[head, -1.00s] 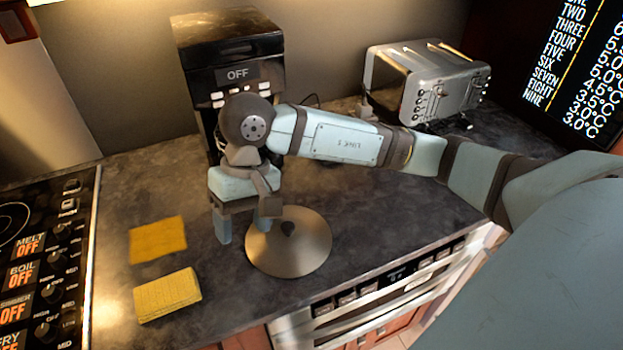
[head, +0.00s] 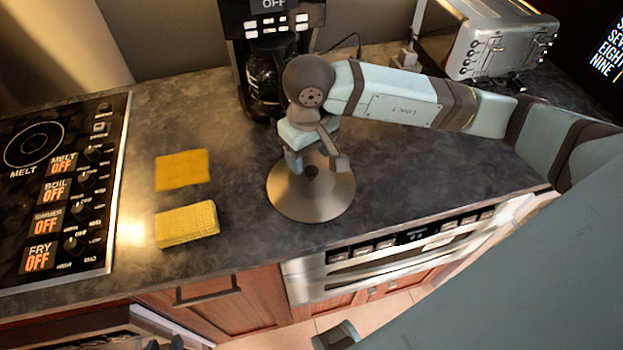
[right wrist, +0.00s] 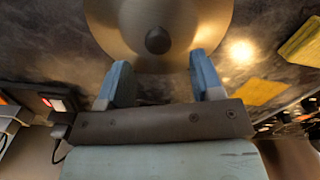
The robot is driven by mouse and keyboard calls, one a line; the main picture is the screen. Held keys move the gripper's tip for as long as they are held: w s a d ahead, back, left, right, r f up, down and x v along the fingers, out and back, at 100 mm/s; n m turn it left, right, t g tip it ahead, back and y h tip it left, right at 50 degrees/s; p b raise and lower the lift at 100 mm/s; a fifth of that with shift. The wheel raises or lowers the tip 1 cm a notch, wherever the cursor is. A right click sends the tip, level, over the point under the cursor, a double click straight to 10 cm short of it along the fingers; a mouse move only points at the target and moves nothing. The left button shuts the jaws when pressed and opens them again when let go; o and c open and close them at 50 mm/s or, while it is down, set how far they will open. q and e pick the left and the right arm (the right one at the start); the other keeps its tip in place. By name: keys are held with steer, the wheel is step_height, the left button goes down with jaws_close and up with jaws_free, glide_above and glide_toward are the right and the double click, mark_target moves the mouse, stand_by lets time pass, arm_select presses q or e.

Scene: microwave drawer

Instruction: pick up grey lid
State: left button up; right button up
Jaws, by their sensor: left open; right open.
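The grey lid (head: 312,205) is a round metal disc with a dark knob (head: 311,171), lying on the dark counter. My right gripper (head: 314,166) is above the far part of the lid, close to the knob. In the right wrist view, its two blue fingers (right wrist: 160,66) are open and spread on either side of the line to the knob (right wrist: 157,40), which shows just past the fingertips. Nothing is held. Part of the lid (right wrist: 115,25) is cut off in that view.
A yellow cloth (head: 183,170) and a yellow sponge (head: 188,224) lie left of the lid. A stove panel (head: 70,190) is further left. A coffee maker (head: 268,75) stands behind the gripper, and a toaster (head: 490,40) is at back right. The counter's front edge is near the lid.

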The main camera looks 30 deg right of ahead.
mark_target(312, 170)
steer(key=f, duration=0.2)
steer(key=f+p, duration=0.1)
steer(key=f, duration=0.2)
steer(key=shift+s+d, duration=0.1)
steer(key=shift+s, duration=0.1)
jaws_close()
